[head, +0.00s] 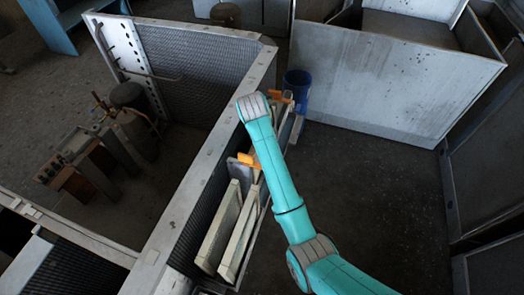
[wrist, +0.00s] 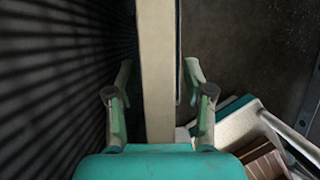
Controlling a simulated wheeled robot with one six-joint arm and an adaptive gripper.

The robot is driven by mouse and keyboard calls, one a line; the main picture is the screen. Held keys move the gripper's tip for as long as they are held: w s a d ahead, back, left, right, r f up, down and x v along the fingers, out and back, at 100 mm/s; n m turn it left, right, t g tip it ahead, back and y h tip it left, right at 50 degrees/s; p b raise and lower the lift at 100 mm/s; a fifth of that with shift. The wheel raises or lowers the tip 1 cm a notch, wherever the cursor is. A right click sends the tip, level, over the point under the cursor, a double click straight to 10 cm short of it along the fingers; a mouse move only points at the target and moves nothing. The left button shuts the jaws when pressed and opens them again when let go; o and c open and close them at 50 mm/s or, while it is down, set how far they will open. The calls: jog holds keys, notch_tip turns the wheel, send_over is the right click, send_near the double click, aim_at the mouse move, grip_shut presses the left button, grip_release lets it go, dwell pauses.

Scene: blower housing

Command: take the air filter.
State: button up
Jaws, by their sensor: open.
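In the wrist view, my gripper (wrist: 159,105) is open, with one finger on each side of the cream-framed edge of a flat panel, which looks like the air filter (wrist: 156,60). A gap shows between the panel and the left finger, and I see no grip on it. In the head view, several flat cream-framed panels (head: 217,228) stand on edge in a row beside the mesh wall. My arm passes over the far part of the row and hides some of it.
A dark ribbed mesh wall (wrist: 60,80) rises close on the gripper's left. Orange pieces (head: 249,160) stick out by the row. A blue bin (head: 297,84) stands beyond it. Open floor (head: 370,190) lies to the right, before a large grey metal box (head: 390,85).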

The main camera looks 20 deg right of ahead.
grip_shut()
dwell(0.5)
notch_tip(320, 180, up, 7)
jog(key=shift+d+r, duration=0.15)
jog(key=shift+r, duration=0.05)
jog(key=s+d, duration=1.1)
jog(key=d, duration=0.5)
jog(key=shift+s, duration=0.4)
